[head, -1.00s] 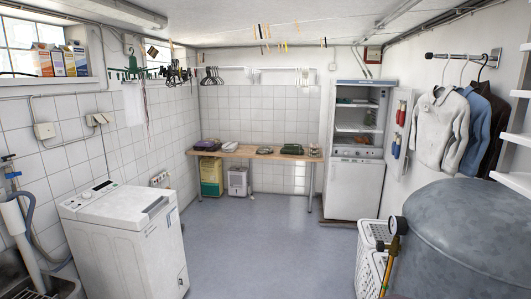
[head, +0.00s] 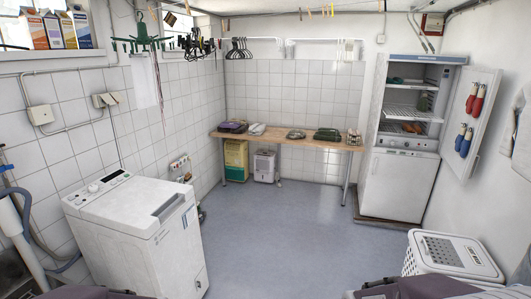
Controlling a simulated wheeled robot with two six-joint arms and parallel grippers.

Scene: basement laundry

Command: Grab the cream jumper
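A pale cream garment (head: 521,140) shows at the right edge of the head view, against the right wall. Only a strip of it is in the picture, so I cannot tell its full shape or how it hangs. Neither of my grippers is in view. Parts of my own arms show along the bottom edge.
A white top-loading washer (head: 140,225) stands at the left. A white lidded laundry basket (head: 455,255) stands at front right. An open fridge (head: 398,180) is at back right, its door swung out. A wooden bench (head: 285,142) lines the back wall. The middle floor (head: 285,235) is clear.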

